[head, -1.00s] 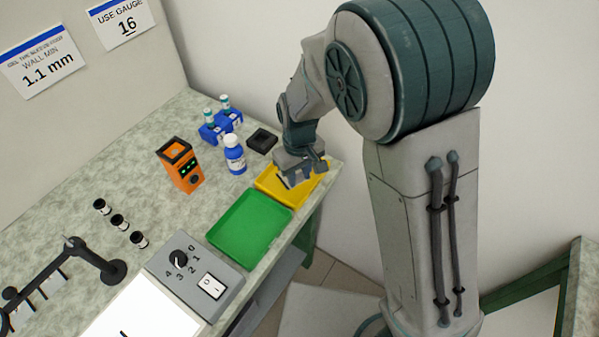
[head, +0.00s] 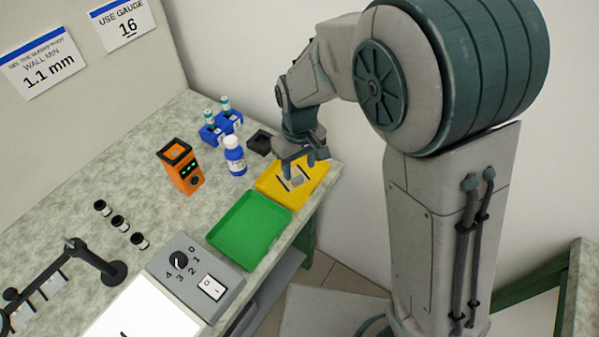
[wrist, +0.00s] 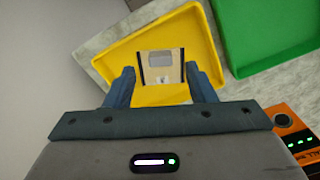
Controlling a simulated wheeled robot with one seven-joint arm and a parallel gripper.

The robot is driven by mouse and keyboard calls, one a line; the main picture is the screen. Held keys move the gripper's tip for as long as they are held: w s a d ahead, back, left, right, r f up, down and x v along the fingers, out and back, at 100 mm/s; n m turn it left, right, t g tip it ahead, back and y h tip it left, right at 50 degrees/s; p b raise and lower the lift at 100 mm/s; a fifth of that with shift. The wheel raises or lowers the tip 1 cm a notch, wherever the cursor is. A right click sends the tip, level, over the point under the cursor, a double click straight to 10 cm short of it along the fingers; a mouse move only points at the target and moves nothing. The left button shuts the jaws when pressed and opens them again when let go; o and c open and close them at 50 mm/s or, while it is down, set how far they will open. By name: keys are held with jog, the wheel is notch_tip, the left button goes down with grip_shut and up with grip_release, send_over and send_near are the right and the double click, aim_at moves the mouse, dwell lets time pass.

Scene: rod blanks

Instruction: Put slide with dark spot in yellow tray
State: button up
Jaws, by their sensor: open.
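The yellow tray (head: 311,186) lies at the right end of the bench, and it fills the middle of the wrist view (wrist: 195,30). A small flat slide (wrist: 160,68) lies in it, with a greyish panel and a pale beige body; it also shows in the head view (head: 296,181). I cannot make out a dark spot on it. My gripper (head: 303,168) is open above the tray. In the wrist view its two blue fingers (wrist: 162,85) stand apart on either side of the slide, without touching it.
A green tray (head: 250,230) sits beside the yellow one. An orange device (head: 181,167), a blue bottle (head: 235,156) and a blue vial rack (head: 221,126) stand behind. A grey control box (head: 196,277), a lit white panel (head: 142,312) and several small black-and-white containers (head: 120,223) are leftward.

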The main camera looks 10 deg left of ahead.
aim_at(299, 179)
notch_tip(299, 179, up, 8)
jog(key=s+d+r+m+t, duration=0.1)
jog(key=s+d+m, duration=0.3)
jog(key=d, duration=0.8)
jog(key=s+d+r+m+t, duration=0.1)
jog(key=s+d+r+m, duration=0.2)
jog(key=d, duration=0.9)
jog(key=s+m, duration=0.2)
jog(key=s, duration=0.2)
jog(key=shift+s+d+t, duration=0.2)
jog(key=shift+d+t, duration=0.15)
jog(key=shift+t, duration=0.05)
